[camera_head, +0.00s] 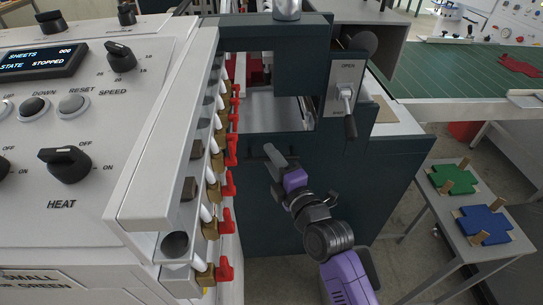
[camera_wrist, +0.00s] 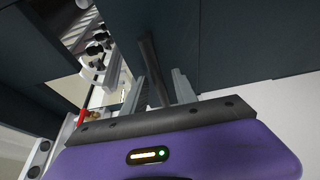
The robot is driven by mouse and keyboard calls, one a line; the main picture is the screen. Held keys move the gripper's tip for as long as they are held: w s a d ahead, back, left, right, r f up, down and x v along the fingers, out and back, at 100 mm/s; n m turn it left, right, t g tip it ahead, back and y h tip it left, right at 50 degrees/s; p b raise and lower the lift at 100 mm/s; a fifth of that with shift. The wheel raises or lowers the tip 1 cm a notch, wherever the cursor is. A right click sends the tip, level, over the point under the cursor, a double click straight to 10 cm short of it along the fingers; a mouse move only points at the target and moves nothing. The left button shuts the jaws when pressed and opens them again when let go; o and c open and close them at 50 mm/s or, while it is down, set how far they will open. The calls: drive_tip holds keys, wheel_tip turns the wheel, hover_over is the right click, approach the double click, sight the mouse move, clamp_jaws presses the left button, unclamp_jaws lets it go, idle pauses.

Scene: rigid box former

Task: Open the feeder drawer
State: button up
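The feeder's dark blue-green front panel (camera_head: 340,180) stands in the middle of the head view, below an opening in the machine. The panel looks flush, though the drawer's own edges are hard to make out. A dark bar handle (camera_wrist: 150,60) shows in the wrist view against the dark panel. My gripper (camera_wrist: 160,88) has its two grey fingers apart, one on each side of the bar, with gaps showing. In the head view my gripper (camera_head: 272,157) is at the panel, and its fingertips are too small to make out.
A lever marked OPEN (camera_head: 346,97) is at the panel's upper right. A row of red-handled valves (camera_head: 229,185) runs close on the left. A grey control console (camera_head: 90,130) fills the far left. A side table (camera_head: 445,225) with green and blue pieces stands at right.

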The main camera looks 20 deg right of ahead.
drive_tip(key=shift+w, duration=0.1)
clamp_jaws()
drive_tip(key=shift+f, duration=0.1)
idle(1.3)
